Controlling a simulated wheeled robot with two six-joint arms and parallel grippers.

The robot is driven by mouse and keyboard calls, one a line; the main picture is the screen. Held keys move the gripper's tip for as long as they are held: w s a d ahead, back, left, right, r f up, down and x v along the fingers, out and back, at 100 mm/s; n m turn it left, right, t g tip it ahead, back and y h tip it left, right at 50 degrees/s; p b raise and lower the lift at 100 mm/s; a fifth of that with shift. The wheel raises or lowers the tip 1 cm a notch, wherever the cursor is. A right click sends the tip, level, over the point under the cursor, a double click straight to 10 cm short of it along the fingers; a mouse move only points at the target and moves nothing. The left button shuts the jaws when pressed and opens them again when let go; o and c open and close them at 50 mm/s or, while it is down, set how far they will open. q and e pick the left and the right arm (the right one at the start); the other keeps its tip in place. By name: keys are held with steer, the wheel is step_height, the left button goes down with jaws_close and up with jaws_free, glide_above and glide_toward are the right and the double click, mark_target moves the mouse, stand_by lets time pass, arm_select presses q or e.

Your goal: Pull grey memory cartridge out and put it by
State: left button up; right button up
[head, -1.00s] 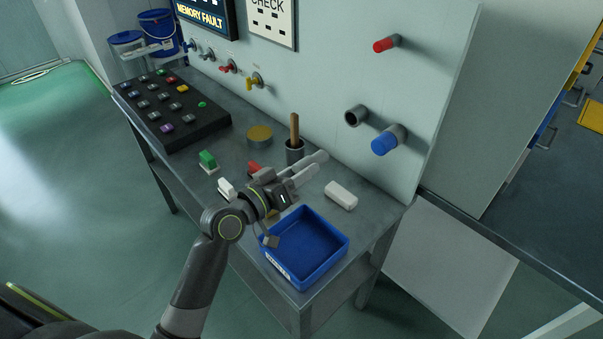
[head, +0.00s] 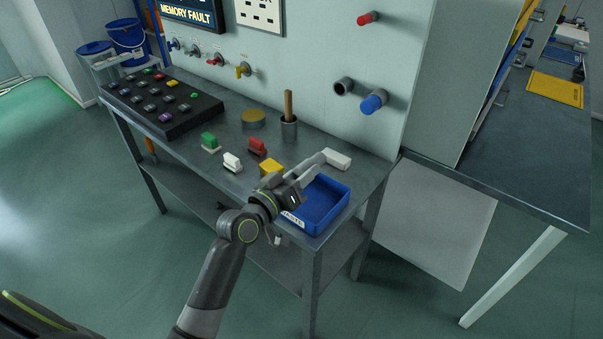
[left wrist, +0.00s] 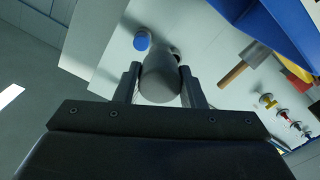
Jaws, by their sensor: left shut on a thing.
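My left gripper (head: 307,170) is over the back left side of the blue tray (head: 345,208), beside the white block. In the left wrist view its two fingers (left wrist: 160,88) are shut on a grey, rounded cylinder, the grey memory cartridge (left wrist: 160,80). In the head view I cannot make the cartridge out clearly from the fingers. On the panel, a dark round socket (head: 343,87) looks empty, between a red cartridge (head: 367,18) and a blue cartridge (head: 373,102). The blue one also shows in the left wrist view (left wrist: 142,40). My right gripper is not in view.
A white block (head: 337,159) lies behind the tray. Yellow (head: 271,167), red (head: 257,146), white (head: 232,162) and green (head: 209,141) blocks stand left of the gripper. A cup with a wooden handle (head: 289,128) and a button box (head: 165,103) stand further back.

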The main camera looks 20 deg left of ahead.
arm_select(q)
step_height(320, 180, down, 2)
steer(key=shift+s+b, duration=0.1)
steer(key=shift+b, duration=0.6)
step_height(320, 180, down, 2)
steer(key=shift+f+b, duration=0.25)
steer(key=shift+b, duration=0.9)
steer(key=shift+f+b, duration=0.55)
steer(key=shift+f, duration=0.05)
steer(key=o, duration=1.2)
steer(key=shift+c, duration=0.2)
